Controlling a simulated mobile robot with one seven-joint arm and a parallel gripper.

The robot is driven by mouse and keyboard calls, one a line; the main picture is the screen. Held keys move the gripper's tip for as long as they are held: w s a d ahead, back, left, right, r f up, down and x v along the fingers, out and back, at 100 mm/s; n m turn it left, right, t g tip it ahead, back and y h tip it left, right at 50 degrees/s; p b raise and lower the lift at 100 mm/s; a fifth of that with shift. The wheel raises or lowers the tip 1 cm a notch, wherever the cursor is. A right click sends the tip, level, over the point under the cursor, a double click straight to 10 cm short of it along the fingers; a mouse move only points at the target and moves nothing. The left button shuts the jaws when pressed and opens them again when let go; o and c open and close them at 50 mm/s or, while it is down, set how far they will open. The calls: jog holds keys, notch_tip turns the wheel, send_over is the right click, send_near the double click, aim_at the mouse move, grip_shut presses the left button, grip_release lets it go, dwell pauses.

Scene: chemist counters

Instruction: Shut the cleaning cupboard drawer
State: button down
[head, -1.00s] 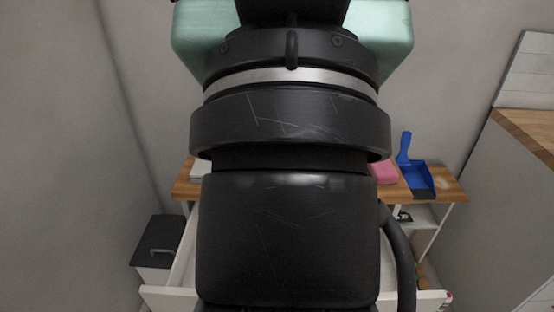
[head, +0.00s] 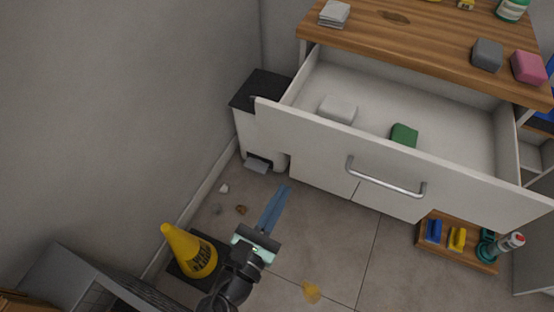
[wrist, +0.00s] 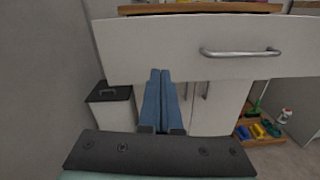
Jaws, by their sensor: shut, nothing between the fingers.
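The cleaning cupboard drawer (head: 310,129) is pulled far out under the wooden top. Its white front has a silver bar handle (head: 386,182), and a white block (head: 338,109) and a green block (head: 404,135) lie inside. In the wrist view the drawer front (wrist: 160,48) spans the upper part, its handle (wrist: 240,53) right of centre. My gripper (head: 284,192) has blue fingers and is shut and empty. In the head view it is in front of the drawer, left of the handle. The fingers (wrist: 160,75) also show in the wrist view, pointing toward the drawer front. I see no clear contact.
A black-lidded bin (head: 262,92) stands left of the cupboard. A yellow cone (head: 188,250) is on the floor at lower left. A low wooden shelf (head: 455,251) with brushes and a bottle is at lower right. Floor before the cupboard is mostly clear.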

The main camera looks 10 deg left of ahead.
aim_at(306, 143)
jog(key=w+d, duration=0.1)
jog(key=w, duration=0.3)
jog(key=w+d+f+n, duration=0.1)
jog(key=w, duration=0.3)
jog(key=w+d+n+b, duration=0.1)
jog(key=w, duration=0.3)
jog(key=shift+d+f+y, duration=0.1)
jog(key=shift+f+y, duration=0.2)
jog(key=shift+f, duration=0.05)
